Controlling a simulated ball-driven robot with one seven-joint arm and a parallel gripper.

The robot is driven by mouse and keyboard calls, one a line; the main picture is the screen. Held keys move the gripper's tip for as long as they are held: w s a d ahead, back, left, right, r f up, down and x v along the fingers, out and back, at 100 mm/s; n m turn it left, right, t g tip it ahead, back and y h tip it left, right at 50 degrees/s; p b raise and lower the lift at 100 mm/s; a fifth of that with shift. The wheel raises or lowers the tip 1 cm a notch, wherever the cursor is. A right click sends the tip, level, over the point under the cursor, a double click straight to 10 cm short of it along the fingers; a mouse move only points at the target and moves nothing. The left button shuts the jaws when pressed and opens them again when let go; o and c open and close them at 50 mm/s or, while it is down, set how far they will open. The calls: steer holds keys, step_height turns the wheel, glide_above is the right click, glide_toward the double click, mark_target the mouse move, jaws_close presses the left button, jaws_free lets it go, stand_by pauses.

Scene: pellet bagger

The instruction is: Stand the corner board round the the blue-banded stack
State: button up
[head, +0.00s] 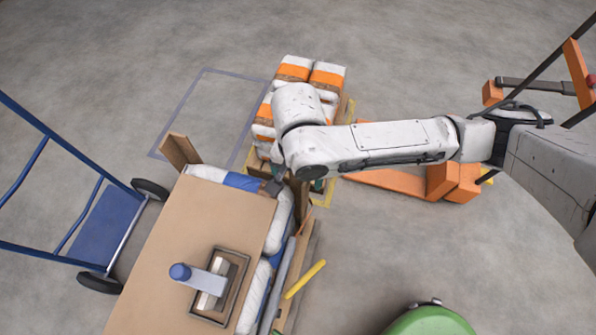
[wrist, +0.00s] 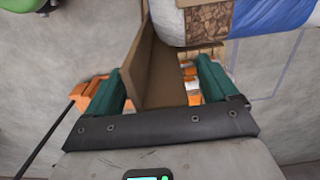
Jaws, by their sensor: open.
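The blue-banded stack (head: 243,182) is white bags with blue bands under a brown cardboard sheet (head: 190,225). One of its bags (wrist: 270,18) fills the top right of the wrist view. A brown L-shaped corner board (wrist: 146,62) stands between my gripper's green fingers, close beside the bags; I cannot tell if it touches them. In the head view this board (head: 298,190) shows at the stack's right far corner, partly hidden by my arm. My gripper (wrist: 160,78) is open around the board, a finger on each side. Another corner board (head: 180,151) stands at the stack's left far corner.
An orange-banded stack (head: 297,68) stands beyond, partly behind my arm. An orange pallet truck (head: 405,182) is at right and a blue hand truck (head: 90,225) at left. A yellow bar (head: 305,279) is beside the stack.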

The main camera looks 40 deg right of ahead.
step_height(320, 180, up, 11)
steer(key=p, duration=0.2)
steer(key=shift+f, duration=0.15)
stand_by(0.4)
